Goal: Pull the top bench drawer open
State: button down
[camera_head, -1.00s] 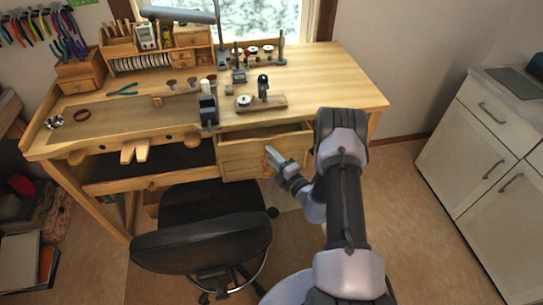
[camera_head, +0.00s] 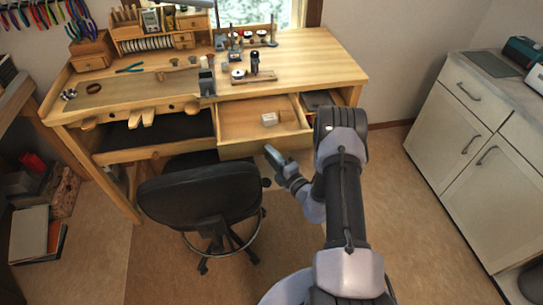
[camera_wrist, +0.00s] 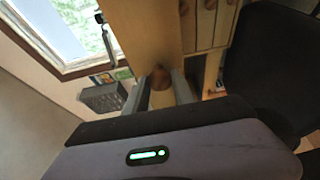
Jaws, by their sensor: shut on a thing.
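The top bench drawer (camera_head: 236,121) stands well out from the wooden bench (camera_head: 325,65), with its inside visible from above. A small pale box (camera_head: 269,118) lies in it. My gripper (camera_head: 272,153) is at the drawer's front, seen from behind and above. In the wrist view, my gripper's two fingers close on the drawer's wooden knob (camera_wrist: 160,98), one on each side. The head view does not show the knob clearly.
A black chair (camera_head: 205,190) stands in front of the bench, just left of my gripper. Tools and small stands sit on the bench top. A pale cabinet (camera_head: 450,125) is at the right, with open floor (camera_head: 410,230) before it.

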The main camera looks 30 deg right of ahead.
jog(key=shift+w, duration=0.1)
jog(key=c, duration=1.1)
grip_release()
jog(key=shift+o, duration=0.2)
jog(key=s+d+p, duration=0.2)
jog(key=s, duration=1.5)
jog(key=shift+s+p, duration=0.2)
jog(key=shift+p, duration=0.2)
